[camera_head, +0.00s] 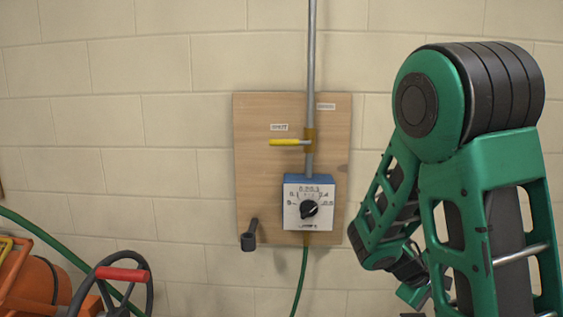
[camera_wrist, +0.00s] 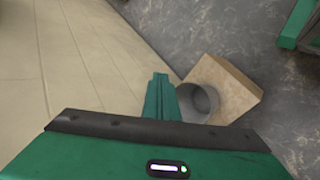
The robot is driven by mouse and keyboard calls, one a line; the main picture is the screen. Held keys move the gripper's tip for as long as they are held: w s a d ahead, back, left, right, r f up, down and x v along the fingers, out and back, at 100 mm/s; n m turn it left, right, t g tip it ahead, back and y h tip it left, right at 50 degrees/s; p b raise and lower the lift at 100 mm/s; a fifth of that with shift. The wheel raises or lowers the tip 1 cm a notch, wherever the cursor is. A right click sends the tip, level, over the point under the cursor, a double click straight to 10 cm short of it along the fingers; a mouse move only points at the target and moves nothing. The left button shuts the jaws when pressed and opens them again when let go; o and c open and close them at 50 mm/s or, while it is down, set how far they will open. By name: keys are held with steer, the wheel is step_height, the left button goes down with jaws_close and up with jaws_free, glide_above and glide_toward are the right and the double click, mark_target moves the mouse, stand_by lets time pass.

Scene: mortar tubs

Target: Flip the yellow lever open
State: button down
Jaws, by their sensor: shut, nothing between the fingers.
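The yellow lever (camera_head: 286,142) sits on a vertical grey pipe (camera_head: 311,60) in front of a wooden board on the wall. It points left, level, crosswise to the pipe, at a brass-coloured valve body (camera_head: 310,140). My green arm stands at the right of the head view, to the right of the board and apart from the lever. My gripper (camera_wrist: 160,80) shows in the wrist view with its green fingers together and nothing held. It points down towards the floor near the wall. The lever is not in the wrist view.
Below the lever is a blue-and-white dial box (camera_head: 309,204) with a black knob. A dark hook (camera_head: 250,236) is at the board's lower left. An orange machine (camera_head: 35,280) stands lower left. In the wrist view, a wooden block (camera_wrist: 225,85) and grey cylinder (camera_wrist: 198,102) are near my fingers.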

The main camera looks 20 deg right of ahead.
mark_target(289, 142)
steer(key=w+a+r+n+t+h, duration=0.4)
steer(key=w+r+n+t, duration=0.15)
steer(key=w, duration=0.35)
steer(key=w+a+r+n+t+h, duration=0.4)
steer(key=w+r+n, duration=0.3)
steer(key=w, duration=0.2)
steer(key=w+a+r+n+t+y, duration=0.2)
steer(key=a+n+t, duration=0.3)
steer(key=a, duration=0.4)
steer(key=w+a+r+n+t+y, duration=0.3)
steer(key=a+r+n+t+y, duration=0.1)
steer(key=a+n, duration=0.3)
steer(key=w+a+r+n+t+y, duration=0.2)
steer(key=a+n+t, duration=0.4)
steer(key=a, duration=0.6)
steer(key=shift+w+r+n+y, duration=0.15)
steer(key=shift+r+n+y, duration=0.2)
steer(key=shift+r+y, duration=0.4)
steer(key=shift+d, duration=0.1)
steer(key=s+r+x, duration=0.1)
steer(key=r+x, duration=0.1)
steer(key=x, duration=1)
steer(key=shift+w+r, duration=0.15)
steer(key=shift+r, duration=0.1)
